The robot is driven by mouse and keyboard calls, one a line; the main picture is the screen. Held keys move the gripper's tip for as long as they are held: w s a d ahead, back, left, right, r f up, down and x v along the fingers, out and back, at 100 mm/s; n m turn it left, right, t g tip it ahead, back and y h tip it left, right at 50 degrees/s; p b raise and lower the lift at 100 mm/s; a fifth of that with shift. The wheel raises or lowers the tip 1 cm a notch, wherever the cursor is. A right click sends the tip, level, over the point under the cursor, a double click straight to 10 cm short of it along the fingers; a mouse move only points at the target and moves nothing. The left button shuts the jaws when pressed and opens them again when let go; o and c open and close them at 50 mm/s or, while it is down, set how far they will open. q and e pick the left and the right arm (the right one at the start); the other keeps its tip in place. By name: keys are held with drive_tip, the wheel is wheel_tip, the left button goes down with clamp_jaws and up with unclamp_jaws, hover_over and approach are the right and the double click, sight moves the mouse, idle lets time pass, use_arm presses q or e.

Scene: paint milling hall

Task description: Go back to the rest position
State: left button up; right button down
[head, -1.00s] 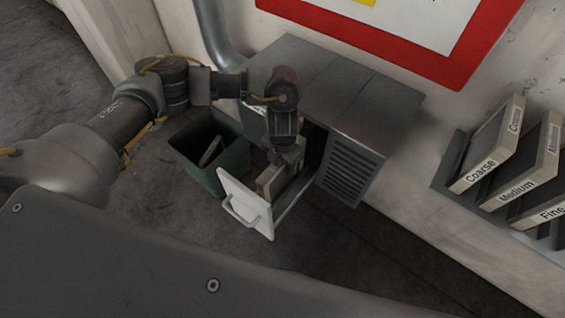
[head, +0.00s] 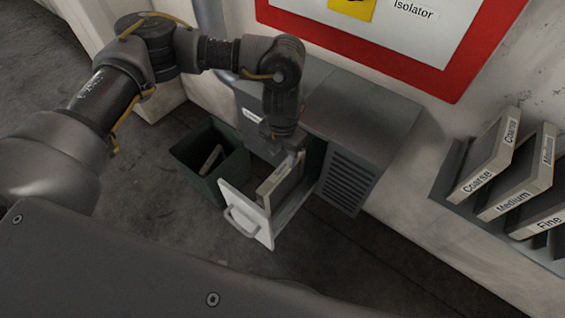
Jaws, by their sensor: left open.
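My left gripper (head: 291,145) is open and points down above the open drawer (head: 249,214) of the grey metal cabinet (head: 355,112). A pale framed panel (head: 280,181) stands in the drawer, just below the fingers. The fingers are small and dark here, and I cannot tell whether they clear the panel's top edge. My left arm comes in from the left and bends down over the cabinet. My right gripper is not in view.
A dark green bin (head: 226,166) with a pale panel inside stands left of the drawer. A wall rack (head: 452,172) at right holds panels labelled Coarse (head: 487,160), Medium (head: 522,175) and Fine (head: 545,222). A red-bordered sign (head: 430,78) hangs above the cabinet. The floor in front is clear.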

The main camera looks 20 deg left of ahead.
use_arm(q)
drive_tip(key=shift+r, duration=1)
